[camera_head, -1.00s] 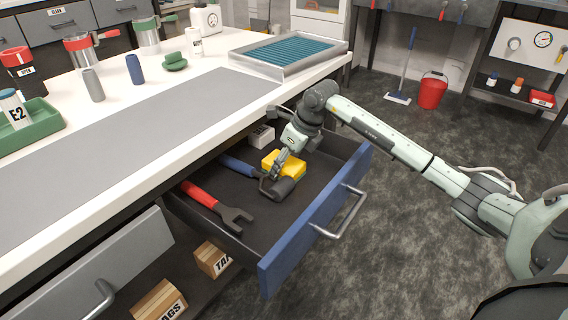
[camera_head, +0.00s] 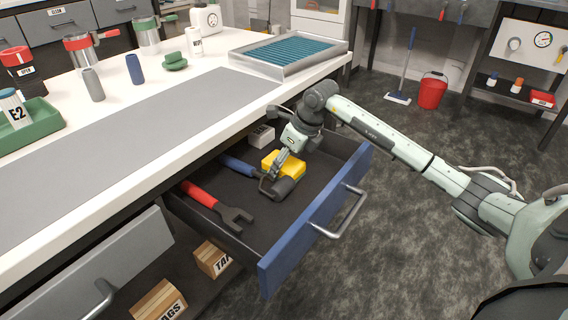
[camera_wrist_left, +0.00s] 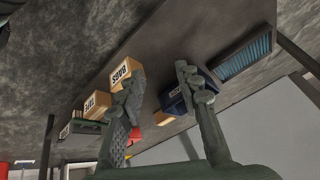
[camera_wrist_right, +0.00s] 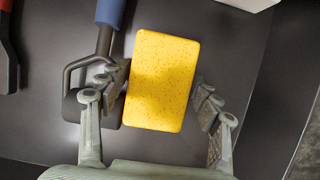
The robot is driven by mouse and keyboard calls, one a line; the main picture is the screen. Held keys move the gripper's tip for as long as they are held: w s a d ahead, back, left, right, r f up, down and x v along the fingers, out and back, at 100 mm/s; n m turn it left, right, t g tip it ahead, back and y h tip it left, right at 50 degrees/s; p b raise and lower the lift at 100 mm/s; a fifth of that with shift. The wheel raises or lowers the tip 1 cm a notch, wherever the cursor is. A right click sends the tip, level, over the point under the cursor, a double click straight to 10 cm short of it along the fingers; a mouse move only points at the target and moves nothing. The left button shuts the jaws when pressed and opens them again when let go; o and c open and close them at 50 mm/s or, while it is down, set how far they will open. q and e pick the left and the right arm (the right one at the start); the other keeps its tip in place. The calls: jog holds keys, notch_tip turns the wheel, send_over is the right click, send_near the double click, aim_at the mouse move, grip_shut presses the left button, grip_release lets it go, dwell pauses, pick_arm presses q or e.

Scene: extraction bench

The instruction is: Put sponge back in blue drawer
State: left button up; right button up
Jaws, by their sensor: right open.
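A yellow sponge (camera_wrist_right: 162,80) lies in the open blue drawer (camera_head: 315,235). It also shows in the head view (camera_head: 284,164). My right gripper (camera_wrist_right: 160,105) is inside the drawer with its fingers apart on either side of the sponge. There are gaps between the sponge and the fingers; the left finger is close to its edge. My left gripper (camera_wrist_left: 155,95) shows only in the left wrist view. Its fingers are spread, with nothing held between them; boxes appear farther off behind it.
The drawer also holds a red-handled wrench (camera_head: 217,206), a blue-handled roller tool (camera_head: 240,167) touching or very near the right gripper's left finger, and a white box (camera_head: 262,135). The white bench (camera_head: 215,120) overhangs the drawer's back. A grey drawer (camera_head: 110,270) stands at lower left.

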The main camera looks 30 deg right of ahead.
jog(key=shift+r, duration=0.15)
pick_arm(q)
jog(key=shift+g+y, duration=0.3)
jog(key=shift+g, duration=0.6)
jog(key=s+a, duration=0.2)
jog(key=s, duration=0.1)
jog(key=shift+a+f+p, duration=0.2)
jog(key=shift+a+p, duration=0.05)
jog(key=shift+p, duration=0.05)
pick_arm(e)
jog(key=v, duration=1.2)
pick_arm(q)
jog(key=shift+s, duration=0.1)
